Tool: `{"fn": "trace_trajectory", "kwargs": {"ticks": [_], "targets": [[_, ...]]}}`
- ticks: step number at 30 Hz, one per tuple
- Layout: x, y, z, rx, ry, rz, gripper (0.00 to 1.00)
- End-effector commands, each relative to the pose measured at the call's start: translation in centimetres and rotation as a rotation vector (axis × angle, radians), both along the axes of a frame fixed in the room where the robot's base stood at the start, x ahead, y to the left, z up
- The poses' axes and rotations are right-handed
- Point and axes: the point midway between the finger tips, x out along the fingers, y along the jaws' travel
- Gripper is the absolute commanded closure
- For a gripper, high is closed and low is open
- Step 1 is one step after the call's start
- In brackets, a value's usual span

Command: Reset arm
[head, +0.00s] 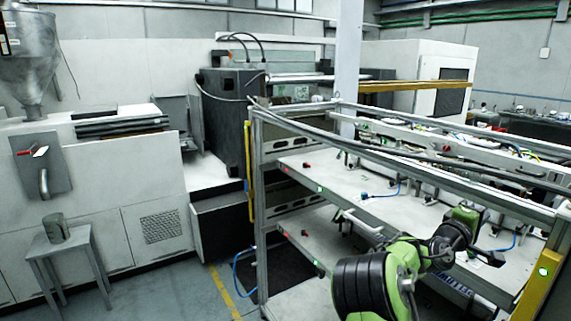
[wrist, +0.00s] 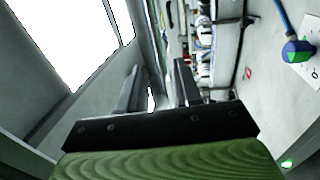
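My green and black arm (head: 385,280) reaches over the shelf rack from the lower right in the head view. In the wrist view my gripper (wrist: 159,80) shows two dark fingers standing apart with a gap between them. Nothing is seen held in the gap. In the head view the gripper end is small and its fingers are hard to make out. The label magazine cannot be told apart with certainty.
A metal-framed rack (head: 262,200) with pale shelves (head: 330,172) surrounds the arm's reach. In the wrist view, a blue and green fitting (wrist: 297,50) with a blue hose lies at right. A small table (head: 80,240) holds a metal cup (head: 56,228). Floor between is clear.

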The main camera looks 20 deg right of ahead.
Motion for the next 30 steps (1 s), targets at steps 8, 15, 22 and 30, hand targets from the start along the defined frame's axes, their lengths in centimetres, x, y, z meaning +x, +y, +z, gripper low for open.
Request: {"fn": "trace_trajectory", "kwargs": {"ticks": [8,15,22,30], "targets": [[-1.5,1.2,-1.5,0.202,-0.132,0.001,0.67],[-2.6,4.5,-3.7,0.476,-0.284,0.021,0.67],[-3.6,13.0,-6.4,0.903,-0.443,0.083,0.67],[-10.5,34.1,-8.4,1.532,-0.386,0.223,0.67]]}}
